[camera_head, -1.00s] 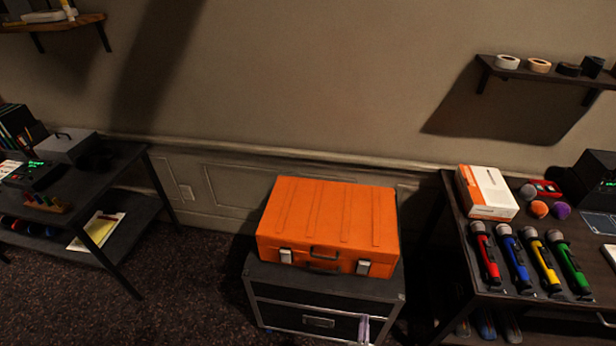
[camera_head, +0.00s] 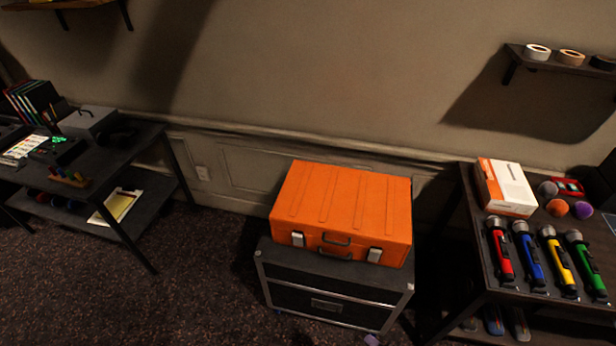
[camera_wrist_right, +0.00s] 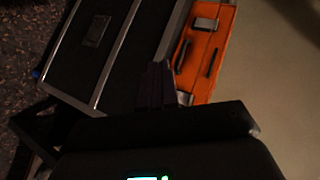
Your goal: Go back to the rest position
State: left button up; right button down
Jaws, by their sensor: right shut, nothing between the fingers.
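My right gripper (camera_head: 372,340) shows only as a small pale purple tip at the bottom edge of the head view, in front of the black case stand. In the right wrist view its dark fingers (camera_wrist_right: 155,85) are together with nothing between them. They appear in front of the black case and the orange case, with no visible hold on either. My left gripper is in neither view.
An orange case (camera_head: 342,213) lies closed on a black flight case (camera_head: 335,290). A dark desk (camera_head: 110,165) stands left. Carpet (camera_head: 200,290) between is clear.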

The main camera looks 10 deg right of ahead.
jog(key=s+a+r+n+g+h, duration=0.2)
jog(key=a+r+n, duration=0.1)
jog(key=r+n, duration=0.3)
jog(key=s+a+r+n+g+h, duration=0.1)
jog(key=s+a+r+n+g, duration=0.15)
jog(key=r, duration=0.55)
jog(key=s+d+r+n+g+h, duration=0.1)
jog(key=s+d+r+n+g, duration=0.1)
jog(key=s+d+n+g, duration=0.25)
jog(key=w+a+r+p+v, duration=0.1)
jog(key=w+p+v, duration=0.2)
jog(key=p+v, duration=1.1)
jog(key=w+a+p+v, duration=0.2)
jog(key=w+p+v, duration=0.1)
jog(key=p+v, duration=1.1)
jog(key=r+p, duration=0.1)
jog(key=p, duration=0.2)
jog(key=shift+r+t, duration=0.25)
jog(key=shift+t, duration=0.05)
jog(key=shift+s, duration=0.15)
